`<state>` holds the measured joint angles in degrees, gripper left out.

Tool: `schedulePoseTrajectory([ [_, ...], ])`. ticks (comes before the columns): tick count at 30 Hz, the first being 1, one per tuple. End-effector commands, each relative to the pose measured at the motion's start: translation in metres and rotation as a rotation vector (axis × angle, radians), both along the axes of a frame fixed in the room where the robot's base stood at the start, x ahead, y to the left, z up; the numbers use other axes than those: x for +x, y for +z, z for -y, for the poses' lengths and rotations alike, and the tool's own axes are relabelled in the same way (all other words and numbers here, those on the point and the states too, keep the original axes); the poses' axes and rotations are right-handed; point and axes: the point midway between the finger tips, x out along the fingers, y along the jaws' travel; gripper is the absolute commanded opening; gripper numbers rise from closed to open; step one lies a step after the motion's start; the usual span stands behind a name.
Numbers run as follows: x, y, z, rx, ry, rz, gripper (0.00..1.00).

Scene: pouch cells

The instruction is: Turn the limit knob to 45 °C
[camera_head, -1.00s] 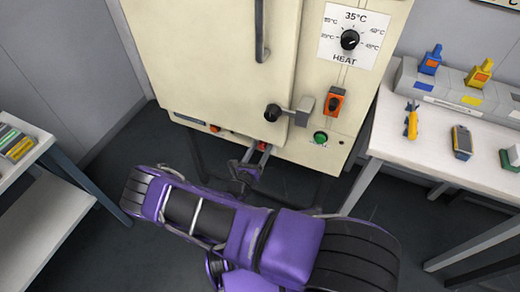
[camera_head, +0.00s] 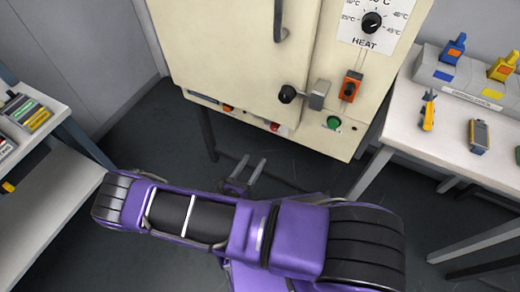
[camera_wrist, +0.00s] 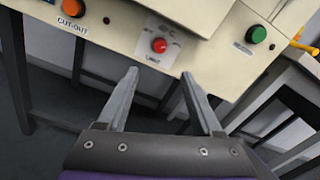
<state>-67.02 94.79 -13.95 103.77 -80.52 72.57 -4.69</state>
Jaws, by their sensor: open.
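The limit knob is a small red knob (camera_wrist: 159,46) on a white plate marked LIMIT, on the oven's lower front edge. The plate's other print is too small to read. In the head view the red knob (camera_head: 274,127) sits below the oven door. My gripper (camera_wrist: 160,75) is open and empty, its two fingers pointing at the knob. The knob lies beyond the fingertips, roughly centred between them, with nothing held. In the head view my gripper (camera_head: 251,163) is below and left of the knob, apart from the oven.
An orange CUT-OUT knob (camera_wrist: 72,8) is left of the limit knob and a green button (camera_wrist: 257,34) is right. The HEAT dial (camera_head: 372,22), orange switch (camera_head: 350,87) and black door handle knob (camera_head: 287,94) are above. A bench (camera_head: 398,117) stands right, a shelf (camera_head: 62,182) left.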

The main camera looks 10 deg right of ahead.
Motion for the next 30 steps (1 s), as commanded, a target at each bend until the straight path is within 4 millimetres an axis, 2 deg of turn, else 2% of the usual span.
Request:
schedulePoseTrajectory([
  [3,-0.012,0.000,-0.009,0.002,0.001,0.000,0.67],
  [7,-0.017,0.000,-0.013,0.001,0.000,0.001,0.67],
  [24,-0.018,0.000,-0.014,0.002,0.000,0.001,0.67],
  [27,-0.008,0.012,-0.021,0.010,0.012,0.023,0.67],
  [29,0.005,0.029,-0.031,0.023,0.030,0.056,0.67],
  [30,0.018,0.045,-0.040,0.035,0.045,0.087,0.67],
])
